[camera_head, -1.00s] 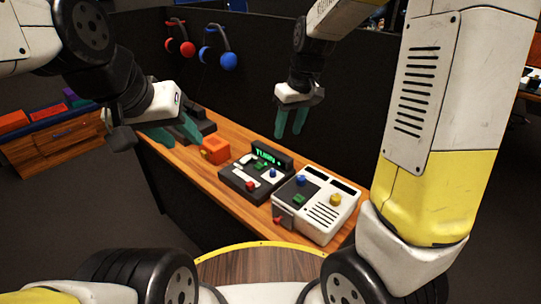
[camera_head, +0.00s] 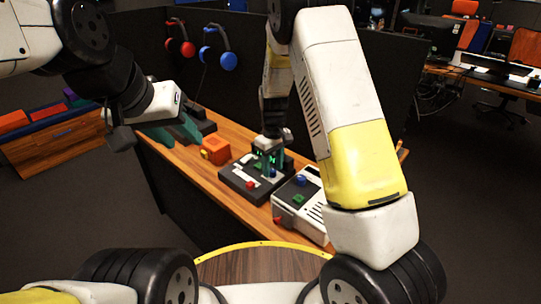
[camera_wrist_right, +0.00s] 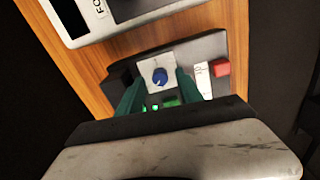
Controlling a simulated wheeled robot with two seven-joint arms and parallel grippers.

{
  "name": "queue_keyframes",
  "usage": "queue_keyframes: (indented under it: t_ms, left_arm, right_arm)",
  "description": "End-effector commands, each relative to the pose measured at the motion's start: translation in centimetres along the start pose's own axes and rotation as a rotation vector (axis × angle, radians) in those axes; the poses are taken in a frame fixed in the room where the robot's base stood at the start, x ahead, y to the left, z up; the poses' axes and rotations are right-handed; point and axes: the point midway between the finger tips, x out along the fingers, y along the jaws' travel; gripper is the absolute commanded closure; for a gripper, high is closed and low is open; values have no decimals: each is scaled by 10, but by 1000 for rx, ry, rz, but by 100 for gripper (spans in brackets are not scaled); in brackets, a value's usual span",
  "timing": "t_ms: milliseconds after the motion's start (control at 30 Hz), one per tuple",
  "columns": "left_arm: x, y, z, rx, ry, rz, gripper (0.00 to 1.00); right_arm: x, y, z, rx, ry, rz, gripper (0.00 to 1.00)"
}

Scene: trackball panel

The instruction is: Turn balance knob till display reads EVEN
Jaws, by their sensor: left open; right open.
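The dark trackball panel (camera_head: 236,183) lies on the wooden desk, and it also shows in the right wrist view (camera_wrist_right: 208,47). Its blue knob (camera_wrist_right: 160,77) sits on a pale square plate with a light pointer mark. My right gripper (camera_head: 268,170) is open above the panel; in the right wrist view its teal fingers (camera_wrist_right: 158,90) stand on either side of the knob, with contact not clear. In the head view the gripper covers the knob and most of the display (camera_head: 272,158); only bits of green lettering show, unreadable. My left gripper (camera_head: 183,132) is open and empty, left of the panel.
A white console (camera_head: 290,208) with a blue knob and a green button stands close to the right of the panel. Red headphones (camera_head: 180,40) and blue headphones (camera_head: 217,48) hang on the dark partition behind.

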Motion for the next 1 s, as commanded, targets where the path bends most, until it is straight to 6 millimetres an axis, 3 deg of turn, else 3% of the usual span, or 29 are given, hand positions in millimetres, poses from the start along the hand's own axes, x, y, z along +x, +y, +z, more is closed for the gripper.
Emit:
queue_keyframes:
  t_ms: [400,600,633,1000]
  left_arm:
    - [0,0,0,0,0,0,58]
    - [0,0,0,0,0,0,58]
    - [0,0,0,0,0,0,58]
    - [0,0,0,0,0,0,58]
  right_arm:
    - [10,0,0,0,1,-1,59]
    - [10,0,0,0,0,-1,98]
    - [10,0,0,0,0,-1,100]
    - [10,0,0,42,1,-1,100]
